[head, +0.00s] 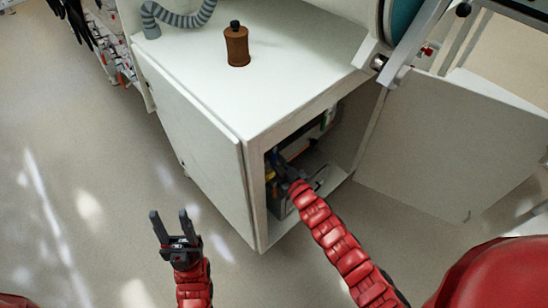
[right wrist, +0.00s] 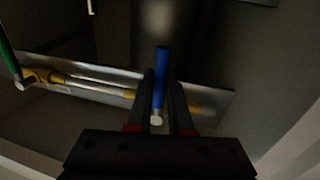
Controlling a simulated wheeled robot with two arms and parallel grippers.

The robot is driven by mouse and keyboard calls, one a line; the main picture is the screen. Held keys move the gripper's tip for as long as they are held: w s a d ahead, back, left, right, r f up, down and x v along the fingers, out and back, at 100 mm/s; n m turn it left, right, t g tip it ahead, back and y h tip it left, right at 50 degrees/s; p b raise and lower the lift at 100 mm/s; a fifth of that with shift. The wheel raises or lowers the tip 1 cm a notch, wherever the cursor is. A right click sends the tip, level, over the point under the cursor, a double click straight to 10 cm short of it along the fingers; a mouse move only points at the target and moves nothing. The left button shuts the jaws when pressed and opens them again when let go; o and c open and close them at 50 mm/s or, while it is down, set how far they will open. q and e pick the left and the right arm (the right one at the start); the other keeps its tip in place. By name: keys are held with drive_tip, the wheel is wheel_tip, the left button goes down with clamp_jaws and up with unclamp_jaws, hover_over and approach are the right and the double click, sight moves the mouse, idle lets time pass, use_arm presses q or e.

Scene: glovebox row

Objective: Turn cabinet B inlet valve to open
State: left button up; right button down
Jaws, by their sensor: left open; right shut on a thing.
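In the right wrist view a blue valve lever (right wrist: 161,62) stands between the two fingers of my right gripper (right wrist: 160,82), which is shut on it. The lever points away from me, upright in the picture, with a pale round end near the palm. A pipe with brass fittings (right wrist: 109,90) runs across a metal plate behind it. In the head view my right arm reaches into the open cabinet (head: 255,180), and its gripper is mostly hidden in there. My left gripper (head: 171,216) is open and empty over the floor, left of the cabinet. I cannot read any cabinet label.
A green handle (right wrist: 9,52) is at the left of the pipe. The cabinet door (head: 440,150) stands open to the right. A brown bottle (head: 237,46) and a grey hose (head: 180,14) are on the cabinet top. The floor at left is clear.

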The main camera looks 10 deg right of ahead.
drive_tip(key=shift+w+d+r+n+t+y+b, duration=0.15)
drive_tip(key=shift+w+d+n+y+b, duration=0.3)
drive_tip(key=shift+n, duration=0.7)
drive_tip(key=shift+w+d+r+n+t+h+b, duration=0.25)
drive_tip(key=shift+n+b, duration=0.35)
drive_tip(key=shift+n, duration=0.6)
drive_tip(key=shift+w+d+r+n+y+b, duration=0.1)
drive_tip(key=shift+d+n+y+b, duration=0.4)
drive_tip(key=shift+n, duration=0.65)
drive_tip(key=shift+a, duration=0.1)
drive_tip(key=c, duration=0.8)
unclamp_jaws()
drive_tip(key=shift+c, duration=0.2)
drive_tip(key=p+v, duration=0.2)
drive_tip(key=v, duration=1.5)
drive_tip(key=shift+s, duration=0.3)
